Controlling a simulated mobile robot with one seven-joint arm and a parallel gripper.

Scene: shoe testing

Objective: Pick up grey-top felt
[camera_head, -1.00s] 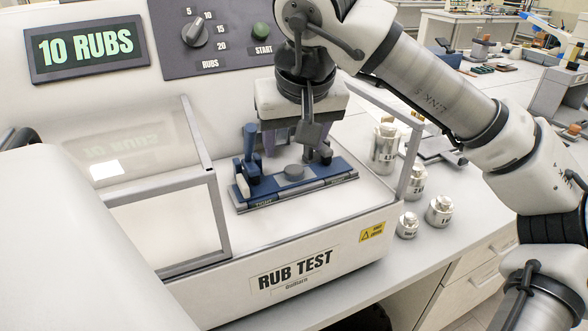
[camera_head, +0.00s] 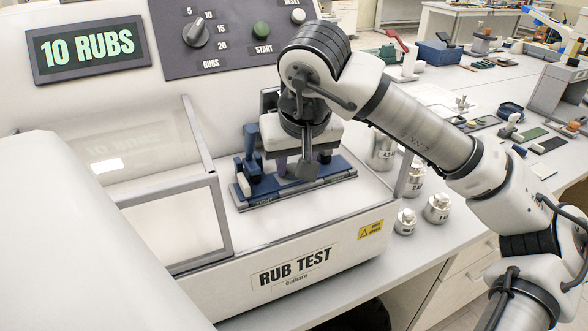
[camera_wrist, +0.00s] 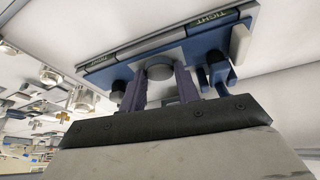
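The grey-top felt (camera_wrist: 159,72) shows in the wrist view as a round grey piece at the middle of the blue holder (camera_wrist: 115,78). In the head view my gripper covers it. My gripper (camera_head: 295,168) is low over the holder, pointing down. In the wrist view the two purple-grey fingers of my gripper (camera_wrist: 160,84) stand apart, one to each side of the felt. A narrow gap seems to show between felt and fingers, so I see no grip. How far down the fingers reach is unclear.
The holder, with upright blue clamps (camera_head: 250,150), lies inside the rub tester (camera_head: 300,272). Metal weights (camera_head: 437,208) stand on the bench to the right. The display reads 10 RUBS (camera_head: 87,48).

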